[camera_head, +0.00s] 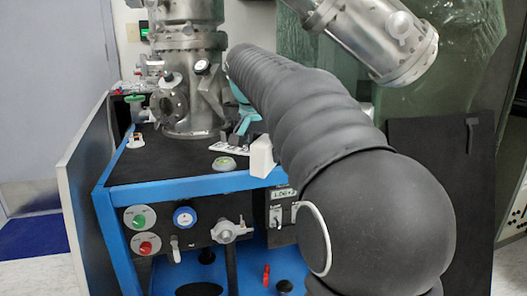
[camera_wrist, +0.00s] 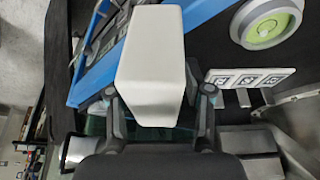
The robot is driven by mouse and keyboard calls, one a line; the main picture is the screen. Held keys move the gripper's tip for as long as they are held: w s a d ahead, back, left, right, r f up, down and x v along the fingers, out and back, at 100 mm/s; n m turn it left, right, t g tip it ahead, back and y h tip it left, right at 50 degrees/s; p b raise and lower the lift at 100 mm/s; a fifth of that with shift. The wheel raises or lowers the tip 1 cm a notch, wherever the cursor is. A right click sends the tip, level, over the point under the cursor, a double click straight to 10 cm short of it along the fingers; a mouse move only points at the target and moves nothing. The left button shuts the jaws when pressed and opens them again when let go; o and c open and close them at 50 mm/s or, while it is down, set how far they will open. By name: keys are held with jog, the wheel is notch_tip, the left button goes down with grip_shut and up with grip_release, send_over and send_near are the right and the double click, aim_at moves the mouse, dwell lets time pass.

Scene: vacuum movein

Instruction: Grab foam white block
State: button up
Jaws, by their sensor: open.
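The white foam block (camera_head: 262,157) stands at the front right edge of the blue-framed bench top, partly hidden by my arm in the head view. In the wrist view the white block (camera_wrist: 150,55) fills the upper middle of the picture. My gripper (camera_wrist: 152,95) is open, with one dark finger at each side of the block's near end. A small gap shows by the right finger; I cannot tell whether the left finger touches. In the head view my gripper (camera_head: 250,126) is small and mostly behind my arm, just above and behind the block.
The bench (camera_head: 150,187) has a blue frame and a black top. A steel vacuum chamber (camera_head: 190,95) stands on it. A round green bubble level (camera_head: 224,163) lies left of the block, and a white marker card (camera_wrist: 250,78) is near it. Knobs and a valve handle (camera_head: 231,231) project from the front.

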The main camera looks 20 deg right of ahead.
jog(key=shift+o, duration=0.6)
jog(key=v, duration=1.1)
jog(key=shift+s+a+r, duration=0.15)
jog(key=shift+a+r, duration=0.05)
jog(key=shift+r, duration=0.3)
jog(key=shift+f, duration=0.1)
